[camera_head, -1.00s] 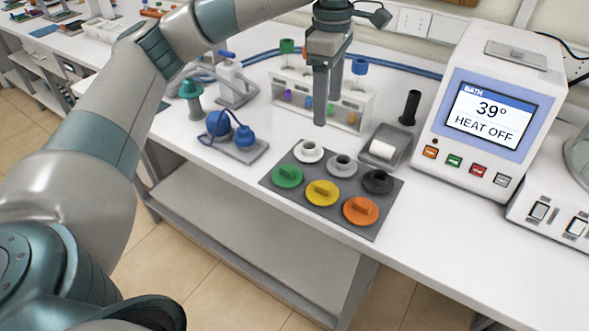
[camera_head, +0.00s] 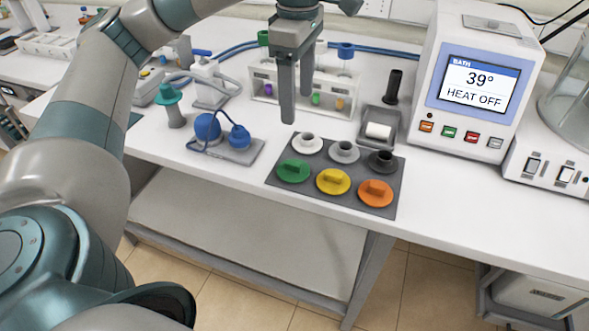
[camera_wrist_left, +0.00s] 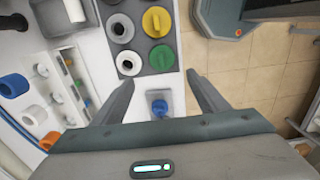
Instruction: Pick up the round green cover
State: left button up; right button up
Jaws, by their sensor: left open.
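The round green cover (camera_head: 293,171) lies on the dark grey mat (camera_head: 325,187), in the front row at its left end. It has a raised bar handle. It also shows in the left wrist view (camera_wrist_left: 161,58), beyond and between my open fingers. My left gripper (camera_head: 296,112) points down, open and empty, above the table behind the mat's white cover. It is clearly apart from the green cover. My right gripper is not in view.
Beside the green cover sit yellow (camera_head: 332,182) and orange (camera_head: 375,193) covers, with white (camera_head: 307,143), grey (camera_head: 343,152) and black (camera_head: 382,161) ones behind. A blue bulb device (camera_head: 238,138) stands left; a rack (camera_head: 330,92) stands behind. The heating bath (camera_head: 478,80) is at right.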

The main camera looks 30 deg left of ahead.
pick_arm(q)
jog(key=f, duration=0.1)
jog(key=p, duration=0.2)
send_over(293, 163)
notch_tip(293, 163, down, 5)
jog(key=f, duration=0.3)
jog(key=f+p, duration=0.1)
jog(key=f, duration=0.1)
jog(key=shift+w+d+f, duration=0.2)
jog(key=shift+w, duration=0.05)
jog(key=shift+f, duration=0.4)
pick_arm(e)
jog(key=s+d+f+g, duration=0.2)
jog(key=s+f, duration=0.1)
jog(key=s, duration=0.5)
pick_arm(q)
jog(key=shift+f, duration=0.1)
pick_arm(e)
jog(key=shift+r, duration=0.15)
